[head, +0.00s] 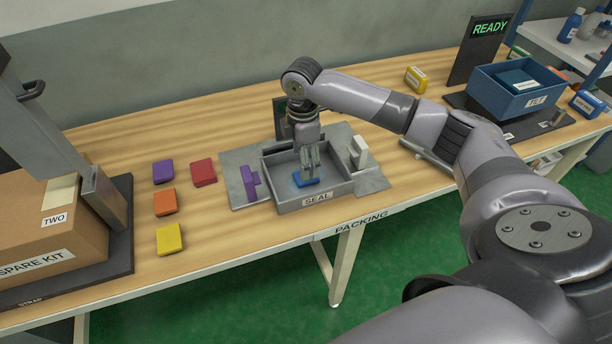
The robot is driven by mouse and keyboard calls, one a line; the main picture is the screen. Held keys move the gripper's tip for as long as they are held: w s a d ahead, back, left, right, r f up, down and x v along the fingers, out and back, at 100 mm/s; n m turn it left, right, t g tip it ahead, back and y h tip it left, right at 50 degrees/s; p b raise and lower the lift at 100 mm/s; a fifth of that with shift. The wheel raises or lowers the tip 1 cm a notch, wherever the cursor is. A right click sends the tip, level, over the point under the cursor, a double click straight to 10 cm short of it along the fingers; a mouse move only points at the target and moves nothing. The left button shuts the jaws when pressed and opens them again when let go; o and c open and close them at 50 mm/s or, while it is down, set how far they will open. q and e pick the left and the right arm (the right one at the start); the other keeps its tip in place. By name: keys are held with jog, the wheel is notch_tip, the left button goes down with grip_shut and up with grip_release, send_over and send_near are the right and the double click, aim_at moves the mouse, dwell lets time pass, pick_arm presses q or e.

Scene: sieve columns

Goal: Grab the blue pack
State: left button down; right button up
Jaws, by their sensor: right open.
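A blue pack (306,181) lies flat on the floor of the grey tray marked SEAL (333,195). My right gripper (310,170) points down into this tray, right above the blue pack and partly in front of it. Its fingers are open, and whether they touch the pack cannot be told. Other blue packs show at the right: a dark teal-blue one (517,80) in the blue bin (510,101), and a blue one (587,104) beside that bin. My left gripper does not show.
Purple (163,171), red (203,172), orange (165,202) and yellow (169,239) packs lie left of the tray. A purple piece (250,183) and a white block (359,152) flank it. A yellow pack (416,80) lies behind my arm. A cardboard box (45,225) stands far left.

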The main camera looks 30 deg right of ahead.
jog(key=shift+f, duration=0.55)
jog(key=f, duration=0.3)
jog(key=shift+d+f+p, duration=0.2)
jog(key=shift+f+p, duration=0.15)
jog(key=shift+p, duration=0.05)
jog(key=shift+f, duration=0.4)
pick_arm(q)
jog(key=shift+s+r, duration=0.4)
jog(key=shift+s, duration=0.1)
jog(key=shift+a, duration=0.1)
pick_arm(e)
jog(key=c, duration=0.5)
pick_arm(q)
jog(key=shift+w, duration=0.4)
pick_arm(e)
jog(key=c, duration=0.5)
jog(key=shift+r, duration=0.1)
jog(key=shift+c, duration=0.2)
